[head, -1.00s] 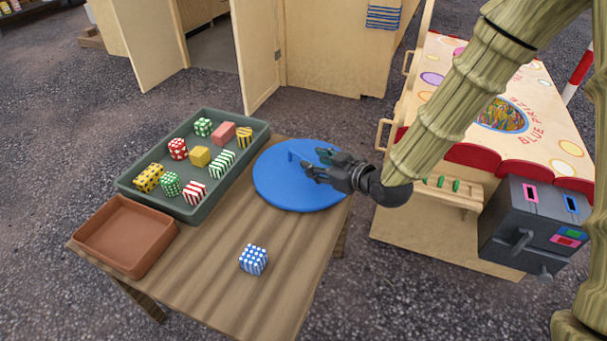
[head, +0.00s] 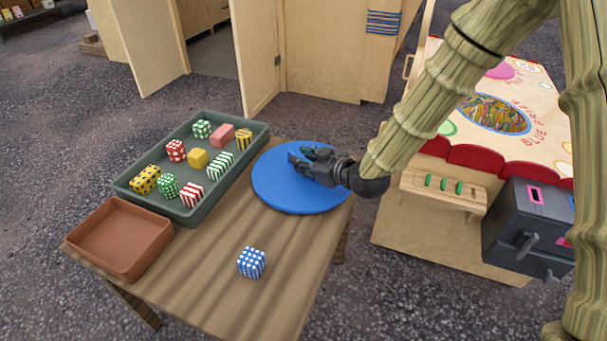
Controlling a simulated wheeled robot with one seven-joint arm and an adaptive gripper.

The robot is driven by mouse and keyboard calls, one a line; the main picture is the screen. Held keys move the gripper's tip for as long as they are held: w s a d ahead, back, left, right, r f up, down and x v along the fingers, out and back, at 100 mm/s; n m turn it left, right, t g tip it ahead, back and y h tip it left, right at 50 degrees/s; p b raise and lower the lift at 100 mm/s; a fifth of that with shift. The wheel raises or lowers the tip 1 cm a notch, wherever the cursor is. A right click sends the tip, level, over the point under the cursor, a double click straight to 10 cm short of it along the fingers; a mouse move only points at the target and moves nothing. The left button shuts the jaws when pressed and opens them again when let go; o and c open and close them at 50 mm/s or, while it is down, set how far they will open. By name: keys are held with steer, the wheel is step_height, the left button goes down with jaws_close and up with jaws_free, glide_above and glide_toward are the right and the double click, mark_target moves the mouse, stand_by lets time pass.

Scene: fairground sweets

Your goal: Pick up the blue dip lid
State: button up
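The blue dip lid (head: 300,200) is a flat round blue disc lying at the far right end of the wooden table. My gripper (head: 297,155) is low over the lid, reaching in from the right, with its fingertips near the lid's middle. The fingers look a little apart. The small upright blue handle on the lid is hidden by the fingers, so I cannot tell whether they touch or grip it.
A grey-green tray (head: 122,187) holds several patterned sweets left of the lid. An empty brown tray (head: 118,238) sits at the near left. A game stall (head: 440,215) with a dark box (head: 520,230) stands to the right.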

jaws_close()
